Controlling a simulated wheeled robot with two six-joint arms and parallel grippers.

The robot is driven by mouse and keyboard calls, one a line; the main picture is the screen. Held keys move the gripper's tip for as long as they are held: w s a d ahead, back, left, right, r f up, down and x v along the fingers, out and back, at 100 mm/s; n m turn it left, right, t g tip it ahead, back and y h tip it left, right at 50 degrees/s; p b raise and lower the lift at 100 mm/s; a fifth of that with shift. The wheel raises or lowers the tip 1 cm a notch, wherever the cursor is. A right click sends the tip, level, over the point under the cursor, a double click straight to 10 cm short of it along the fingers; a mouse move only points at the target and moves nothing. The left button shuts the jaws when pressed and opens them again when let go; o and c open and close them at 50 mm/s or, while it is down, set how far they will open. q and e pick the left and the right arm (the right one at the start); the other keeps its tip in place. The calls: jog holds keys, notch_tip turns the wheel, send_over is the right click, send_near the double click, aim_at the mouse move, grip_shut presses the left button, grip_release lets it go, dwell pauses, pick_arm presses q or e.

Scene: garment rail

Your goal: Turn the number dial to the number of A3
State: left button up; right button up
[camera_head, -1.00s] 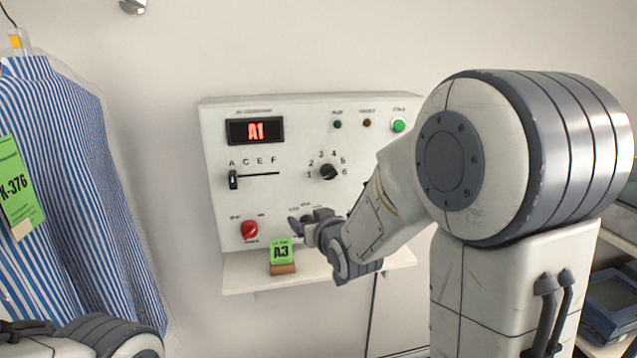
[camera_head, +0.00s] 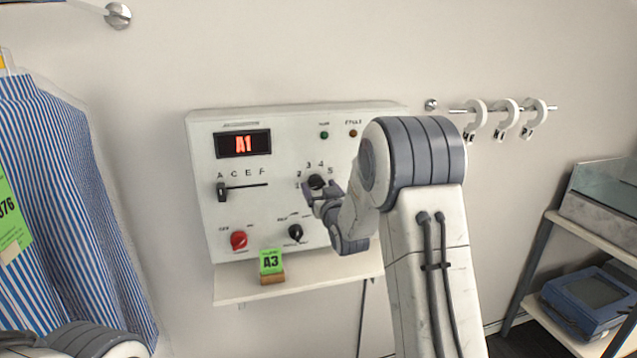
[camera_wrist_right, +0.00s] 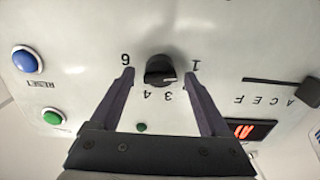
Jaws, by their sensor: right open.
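The black number dial (camera_head: 316,182) is on the white control panel (camera_head: 205,150), with numbers around it. In the right wrist view the dial (camera_wrist_right: 160,70) has a white mark on its lower right, towards the 1 and 2 side; the exact number is unclear. My right gripper (camera_head: 322,198) is open at the dial. In the wrist view its fingertips (camera_wrist_right: 158,75) straddle the dial with gaps at both sides. The red display (camera_head: 243,144) reads A1. A green card (camera_head: 271,262) reading A3 stands on the shelf below. My left gripper is out of view.
A letter slider (camera_head: 221,191) sits at A. A red knob (camera_head: 238,240) and a black knob (camera_head: 295,232) are below. Blue (camera_wrist_right: 27,61) and green (camera_wrist_right: 53,117) buttons are on the panel. A bagged striped shirt (camera_head: 60,200) hangs at the left.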

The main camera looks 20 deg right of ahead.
jog(key=shift+w, duration=0.35)
grip_shut()
